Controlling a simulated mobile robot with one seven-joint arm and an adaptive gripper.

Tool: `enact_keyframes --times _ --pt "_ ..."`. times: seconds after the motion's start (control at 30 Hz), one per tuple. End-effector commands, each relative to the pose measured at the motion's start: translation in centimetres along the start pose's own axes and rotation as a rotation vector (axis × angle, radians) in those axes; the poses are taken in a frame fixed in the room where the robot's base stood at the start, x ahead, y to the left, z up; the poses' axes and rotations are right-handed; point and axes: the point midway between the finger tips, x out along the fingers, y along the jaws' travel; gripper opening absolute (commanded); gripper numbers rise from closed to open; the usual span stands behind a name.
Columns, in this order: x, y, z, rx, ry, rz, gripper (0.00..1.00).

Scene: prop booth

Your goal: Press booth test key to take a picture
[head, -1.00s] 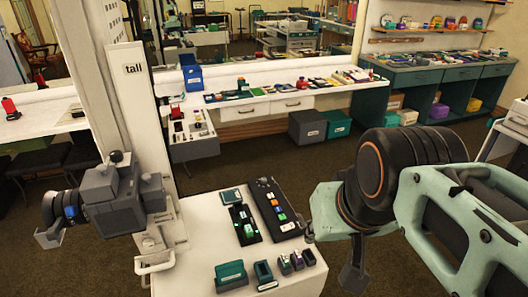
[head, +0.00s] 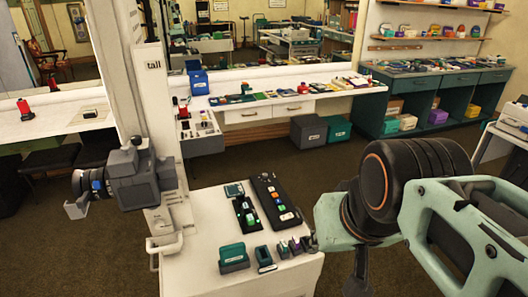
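A black panel (head: 274,202) with a row of small coloured keys, among them white, teal and orange, lies on the white cabinet top. A smaller black unit (head: 246,212) with green and white keys lies just left of it. I cannot tell which key is the test key. A dark grey camera (head: 134,180) is mounted beside the tall white post at left, with its lens pointing left. My gripper (head: 338,262) is at the right, beyond the cabinet's right edge and apart from both key units. Its fingers are dark and partly hidden by my wrist, so their opening is unclear.
The white cabinet (head: 210,272) also holds a teal box (head: 233,258), a teal-and-black holder (head: 264,259) and several small dark items near its front edge. A long white counter (head: 345,84) and a teal bench (head: 435,78) stand behind. Open floor lies between.

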Motion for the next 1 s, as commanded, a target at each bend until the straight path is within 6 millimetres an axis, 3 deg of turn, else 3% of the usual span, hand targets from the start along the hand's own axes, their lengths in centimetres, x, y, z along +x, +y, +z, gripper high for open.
enact_keyframes --times 0.2,1.0 --pt "-0.01 0.00 0.00 0.000 0.000 0.000 0.00" --pt "-0.01 0.00 0.00 0.000 0.000 0.000 0.00"
